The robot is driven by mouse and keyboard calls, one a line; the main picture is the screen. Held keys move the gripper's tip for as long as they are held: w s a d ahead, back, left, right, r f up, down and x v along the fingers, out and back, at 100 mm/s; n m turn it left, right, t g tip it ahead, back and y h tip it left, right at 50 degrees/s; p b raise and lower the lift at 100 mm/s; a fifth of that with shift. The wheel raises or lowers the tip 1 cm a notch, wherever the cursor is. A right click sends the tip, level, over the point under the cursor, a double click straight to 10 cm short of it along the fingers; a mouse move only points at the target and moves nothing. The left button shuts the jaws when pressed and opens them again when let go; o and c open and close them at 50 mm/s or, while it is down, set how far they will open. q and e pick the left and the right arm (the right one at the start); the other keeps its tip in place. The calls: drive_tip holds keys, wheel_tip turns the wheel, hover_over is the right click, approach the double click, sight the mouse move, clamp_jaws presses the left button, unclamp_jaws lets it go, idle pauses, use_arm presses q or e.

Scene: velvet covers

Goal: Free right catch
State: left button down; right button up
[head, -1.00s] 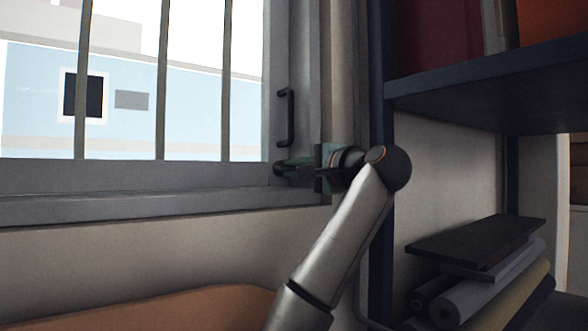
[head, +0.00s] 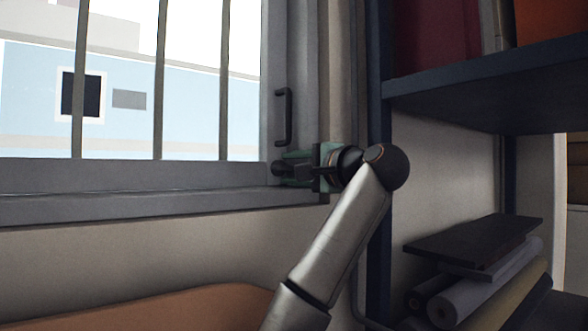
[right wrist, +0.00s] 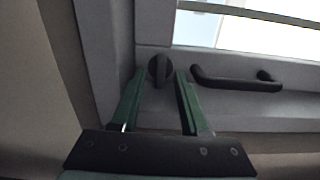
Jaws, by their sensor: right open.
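The right catch (right wrist: 159,70) is a dark round knob with a raised ridge, low on the window frame near its right corner. In the right wrist view it sits between the tips of my right gripper (right wrist: 161,77), with a visible gap on the right; contact on the left is unclear. My right gripper (head: 287,168) is open, with green fingers, and reaches the lower right corner of the window (head: 190,175) in the head view. There the catch is mostly hidden by the fingers. My left gripper is not in view.
A black handle (head: 284,117) is on the window frame above the gripper; it also shows in the right wrist view (right wrist: 235,80). Upright bars cross the window. A dark blue shelf unit (head: 470,75) stands close on the right, with rolls and dark boards (head: 475,240) low in it.

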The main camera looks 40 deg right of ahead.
drive_tip(key=s+a+b, duration=0.1)
drive_tip(key=s+b, duration=0.7)
drive_tip(key=s, duration=0.4)
drive_tip(key=shift+s+a, duration=0.2)
idle(0.4)
